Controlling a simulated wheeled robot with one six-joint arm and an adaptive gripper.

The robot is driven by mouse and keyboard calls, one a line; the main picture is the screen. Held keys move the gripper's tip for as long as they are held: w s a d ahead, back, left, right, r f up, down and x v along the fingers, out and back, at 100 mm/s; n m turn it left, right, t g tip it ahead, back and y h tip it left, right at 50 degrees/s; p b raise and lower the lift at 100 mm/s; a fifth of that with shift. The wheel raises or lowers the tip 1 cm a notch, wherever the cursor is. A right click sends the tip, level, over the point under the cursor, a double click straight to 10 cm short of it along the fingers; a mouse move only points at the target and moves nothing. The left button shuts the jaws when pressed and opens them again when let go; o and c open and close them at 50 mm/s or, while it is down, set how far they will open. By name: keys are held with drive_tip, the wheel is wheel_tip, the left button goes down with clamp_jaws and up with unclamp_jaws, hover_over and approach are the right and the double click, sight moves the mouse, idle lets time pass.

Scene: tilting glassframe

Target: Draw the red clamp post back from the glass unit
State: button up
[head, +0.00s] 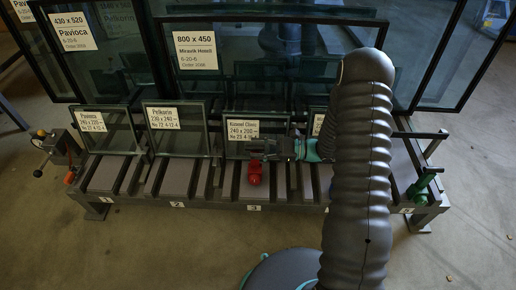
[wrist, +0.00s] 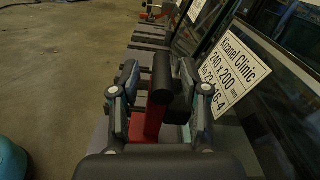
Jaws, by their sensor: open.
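The red clamp post (head: 255,174) stands on the rack bench near label 3, in front of the small glass unit marked Kiranel Clinic (head: 229,137). My gripper (head: 262,148) reaches in from the right at the post's top. In the wrist view my gripper (wrist: 158,72) is open, with one finger on each side of the post. The post's red shaft (wrist: 153,122) and a black pad or head at its top show between the fingers. I cannot tell whether a finger touches it. The Kiranel Clinic unit leans just right of the fingers, its label (wrist: 228,75) visible.
Other small glass units, Pavioca (head: 105,130) and Peikorin (head: 178,130), stand to the left on the slatted bench (head: 175,178). Large framed panes stand behind. A green clamp (head: 424,186) is at the bench's right end. The floor in front is clear.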

drive_tip(key=s+d, duration=0.1)
drive_tip(key=d, duration=1.1)
drive_tip(key=shift+s, duration=0.2)
